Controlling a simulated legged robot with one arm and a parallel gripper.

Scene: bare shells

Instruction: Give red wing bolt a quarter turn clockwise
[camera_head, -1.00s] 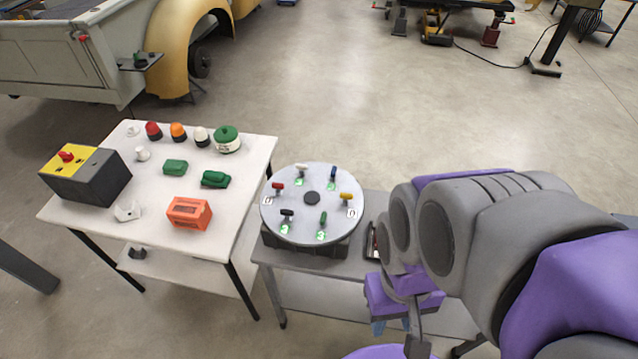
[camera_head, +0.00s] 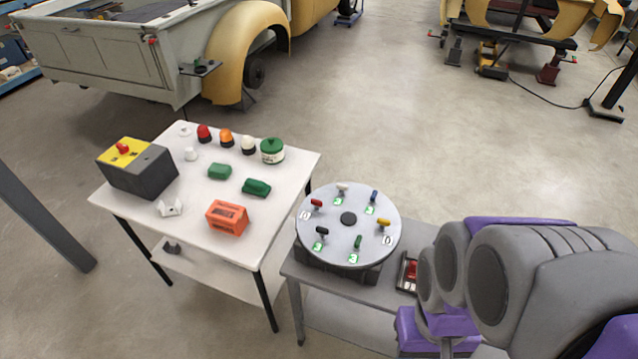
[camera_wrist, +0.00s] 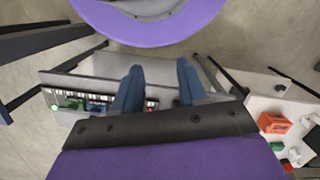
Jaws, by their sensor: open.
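The red wing bolt (camera_head: 316,203) stands at the left of the round grey disc (camera_head: 348,248), near its rim, next to a small white label. Other wing bolts on the disc are white (camera_head: 342,188), blue (camera_head: 374,196), yellow (camera_head: 384,223), green (camera_head: 357,242) and black (camera_head: 322,232). My gripper (camera_wrist: 158,88) shows in the wrist view, its two blue fingers apart with nothing held between them. It is away from the disc. My arm fills the lower right of the head view, where the fingers are hidden.
The disc stands on a grey table (camera_head: 310,277) with a small tray (camera_head: 407,272) holding something red. A white table (camera_head: 270,190) to the left carries a yellow-and-black box (camera_head: 138,167), an orange box (camera_head: 227,218) and green parts. Open floor lies behind.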

